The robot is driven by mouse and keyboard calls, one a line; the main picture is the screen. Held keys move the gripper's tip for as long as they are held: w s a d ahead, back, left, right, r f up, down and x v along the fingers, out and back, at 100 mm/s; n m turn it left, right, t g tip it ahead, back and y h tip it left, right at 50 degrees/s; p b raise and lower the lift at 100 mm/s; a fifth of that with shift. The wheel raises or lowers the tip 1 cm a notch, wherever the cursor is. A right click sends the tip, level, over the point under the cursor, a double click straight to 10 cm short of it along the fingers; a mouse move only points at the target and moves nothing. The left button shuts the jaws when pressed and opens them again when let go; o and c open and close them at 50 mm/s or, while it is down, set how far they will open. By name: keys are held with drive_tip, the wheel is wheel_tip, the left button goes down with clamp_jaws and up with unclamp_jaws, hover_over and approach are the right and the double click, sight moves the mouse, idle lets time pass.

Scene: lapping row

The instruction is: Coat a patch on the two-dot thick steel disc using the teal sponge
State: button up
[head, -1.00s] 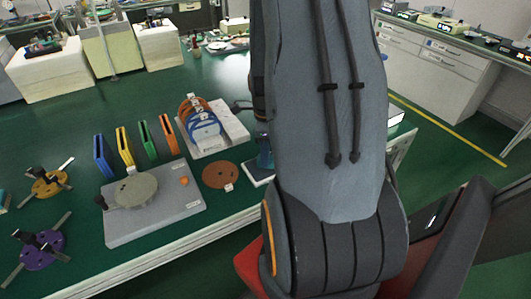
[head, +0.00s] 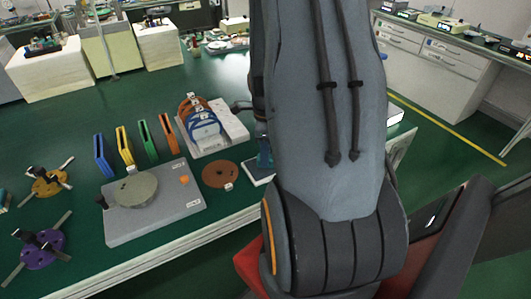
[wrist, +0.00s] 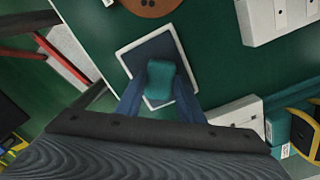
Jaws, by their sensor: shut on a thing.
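The teal sponge (wrist: 161,78) is between the blue fingers of my gripper (wrist: 160,88) in the wrist view, and the gripper is shut on it. It is over a dark pad with a white rim (wrist: 127,60); I cannot tell whether it touches the pad. In the head view my gripper (head: 264,150) shows only partly, beside my arm, above the same pad (head: 258,179). A thick grey steel disc (head: 137,191) lies on a grey plate (head: 150,226) to the left. Its dot marks are too small to read.
A brown disc with dark holes (head: 219,174) lies between the plate and the pad. Upright blue, yellow, green and orange holders (head: 124,145) stand behind the plate. A white block with orange and blue rings (head: 228,132) stands behind the brown disc. My arm hides the table's right part.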

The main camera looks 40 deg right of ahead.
idle(0.4)
drive_tip(key=shift+r+p, duration=2.8)
drive_tip(key=shift+r, duration=0.7)
